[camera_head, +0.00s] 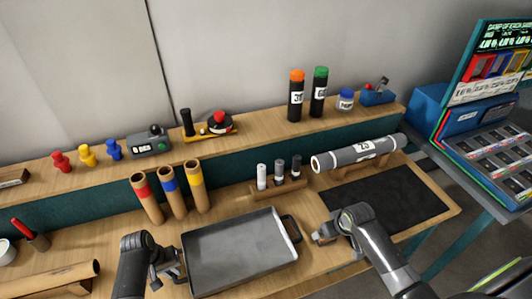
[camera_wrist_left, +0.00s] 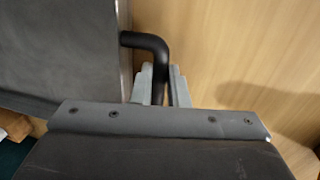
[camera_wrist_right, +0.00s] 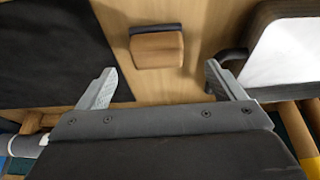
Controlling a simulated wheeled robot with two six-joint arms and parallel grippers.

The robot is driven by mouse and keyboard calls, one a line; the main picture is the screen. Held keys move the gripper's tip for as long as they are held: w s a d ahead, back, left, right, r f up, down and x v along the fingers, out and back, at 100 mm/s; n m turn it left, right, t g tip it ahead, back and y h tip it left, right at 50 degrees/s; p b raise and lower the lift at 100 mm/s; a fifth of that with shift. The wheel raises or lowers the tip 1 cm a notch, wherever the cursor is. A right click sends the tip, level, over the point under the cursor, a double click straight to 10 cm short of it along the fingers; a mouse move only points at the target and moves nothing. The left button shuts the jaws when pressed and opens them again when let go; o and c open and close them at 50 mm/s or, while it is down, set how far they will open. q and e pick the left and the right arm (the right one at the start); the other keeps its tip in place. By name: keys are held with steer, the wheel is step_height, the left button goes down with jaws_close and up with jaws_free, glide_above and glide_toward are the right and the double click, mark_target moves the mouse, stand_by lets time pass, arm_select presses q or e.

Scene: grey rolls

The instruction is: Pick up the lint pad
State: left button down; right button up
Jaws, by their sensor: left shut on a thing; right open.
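A small brown wooden block with a black edge strip (camera_wrist_right: 157,48), which looks like the lint pad, lies on the bench in the right wrist view. It sits between the black mat and the tray. In the head view I cannot make it out clearly near my right arm. My right gripper (camera_head: 318,238) is open and empty; in the right wrist view (camera_wrist_right: 160,88) the block lies beyond the gap between its fingers. My left gripper (camera_head: 170,274) is shut on the tray's black handle (camera_wrist_left: 157,52), on the left side of the grey tray (camera_head: 240,250).
The black mat (camera_head: 390,195) lies at the right. A grey roll (camera_head: 358,153) and small bottles in a wooden stand (camera_head: 278,188) are behind. Three tubes with coloured bands (camera_head: 172,192) stand at the left. A raised shelf (camera_head: 260,125) holds several items.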

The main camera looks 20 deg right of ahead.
steer(key=shift+x, duration=2.95)
steer(key=shift+s+d, duration=0.1)
steer(key=shift+d, duration=0.05)
steer(key=c, duration=1.2)
steer(key=shift+o, duration=0.2)
steer(key=shift+r, duration=5)
